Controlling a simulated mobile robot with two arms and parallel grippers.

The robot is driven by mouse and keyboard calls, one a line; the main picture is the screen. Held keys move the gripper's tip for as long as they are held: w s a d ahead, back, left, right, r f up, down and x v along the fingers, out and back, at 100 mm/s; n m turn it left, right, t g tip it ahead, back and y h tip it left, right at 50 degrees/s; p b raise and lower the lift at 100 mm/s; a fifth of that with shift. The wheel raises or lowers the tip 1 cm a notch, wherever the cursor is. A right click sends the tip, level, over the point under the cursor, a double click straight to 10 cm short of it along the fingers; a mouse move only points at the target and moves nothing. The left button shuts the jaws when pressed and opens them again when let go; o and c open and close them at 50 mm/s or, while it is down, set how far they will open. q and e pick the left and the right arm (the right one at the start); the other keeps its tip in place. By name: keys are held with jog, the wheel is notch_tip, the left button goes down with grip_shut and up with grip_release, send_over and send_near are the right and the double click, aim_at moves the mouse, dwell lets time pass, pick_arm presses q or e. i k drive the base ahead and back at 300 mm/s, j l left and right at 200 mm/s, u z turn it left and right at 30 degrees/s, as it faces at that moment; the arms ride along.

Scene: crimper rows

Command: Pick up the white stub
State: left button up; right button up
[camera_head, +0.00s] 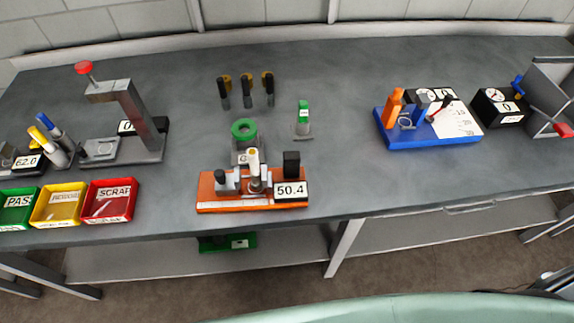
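No thing is plainly recognisable as the white stub. A small pale upright piece (253,160) with a yellowish top stands in the middle of the orange fixture (207,193); I cannot tell whether it is the stub. A small upright piece with a green top and whitish lower part (303,119) stands on the bench behind the fixture, to its right. Neither of my grippers is in view.
The grey bench (345,175) is clear between the orange fixture and the blue fixture (430,140). Green (15,227), yellow (55,222) and red (107,219) trays line the left front edge. A press (130,110) with a red knob stands behind them. Several dark pegs stand at the back.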

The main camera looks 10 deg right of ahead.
aim_at(256, 173)
jog(key=k+j+z, duration=0.2)
jog(key=z, duration=0.2)
jog(key=k+j+z, duration=0.1)
jog(key=k+z, duration=0.65)
jog(key=i+j, duration=0.05)
jog(key=i, duration=0.05)
